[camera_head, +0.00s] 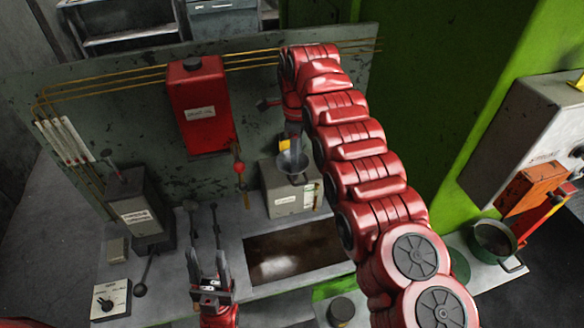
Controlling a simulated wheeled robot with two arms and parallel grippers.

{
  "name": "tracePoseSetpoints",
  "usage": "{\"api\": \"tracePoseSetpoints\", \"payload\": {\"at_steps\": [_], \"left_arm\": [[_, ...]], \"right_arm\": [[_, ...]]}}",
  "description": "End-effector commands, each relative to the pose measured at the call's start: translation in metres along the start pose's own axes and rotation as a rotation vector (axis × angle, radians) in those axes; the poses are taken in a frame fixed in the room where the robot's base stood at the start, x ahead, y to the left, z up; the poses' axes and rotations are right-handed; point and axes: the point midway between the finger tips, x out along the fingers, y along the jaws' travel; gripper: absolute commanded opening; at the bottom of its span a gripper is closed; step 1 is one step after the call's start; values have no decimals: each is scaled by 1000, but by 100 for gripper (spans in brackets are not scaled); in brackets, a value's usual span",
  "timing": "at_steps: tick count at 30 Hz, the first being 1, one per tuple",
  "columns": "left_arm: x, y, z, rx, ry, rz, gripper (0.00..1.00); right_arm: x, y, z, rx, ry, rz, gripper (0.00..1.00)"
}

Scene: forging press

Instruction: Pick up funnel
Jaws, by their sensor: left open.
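A grey metal funnel (293,164) sits at the top of a grey labelled box (285,205) against the back panel. My right arm reaches from the lower right up and over to the back. Its end (292,128) points down just above the funnel. The fingertips there are too small and dark to tell whether they are open or touch the funnel. My left gripper (207,258) is open and empty, low in the picture at the left front of the bench, well apart from the funnel.
A red tank (201,105) hangs on the back panel, with a red-handled valve (239,170) below it. A dark rectangular basin (290,252) lies in front of the box. A grey lever box (138,212) stands at left. A green pot (493,240) stands at right.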

Motion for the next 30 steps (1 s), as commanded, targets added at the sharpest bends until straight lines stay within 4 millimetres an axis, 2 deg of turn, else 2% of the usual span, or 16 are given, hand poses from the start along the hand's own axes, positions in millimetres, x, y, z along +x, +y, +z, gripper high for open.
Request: {"api": "tracePoseSetpoints", "payload": {"at_steps": [1,8,9,15,20,25,27,30], "left_arm": [[-15,1,3,0,0,0,50],[-59,3,10,0,0,0,50],[-53,3,9,0,-1,0,50],[-49,2,8,0,0,0,50],[-50,2,8,0,0,0,50],[-52,2,9,0,0,0,50],[-61,3,10,0,0,0,50],[-65,3,11,0,0,0,50]], "right_arm": [[15,0,0,0,0,0,33],[64,0,-1,2,1,4,33],[67,0,-2,2,2,5,33],[100,0,-1,1,0,3,33],[111,0,0,0,0,1,33],[136,1,-1,0,2,4,33],[152,0,0,0,0,2,33],[164,1,-1,0,2,4,33]]}}
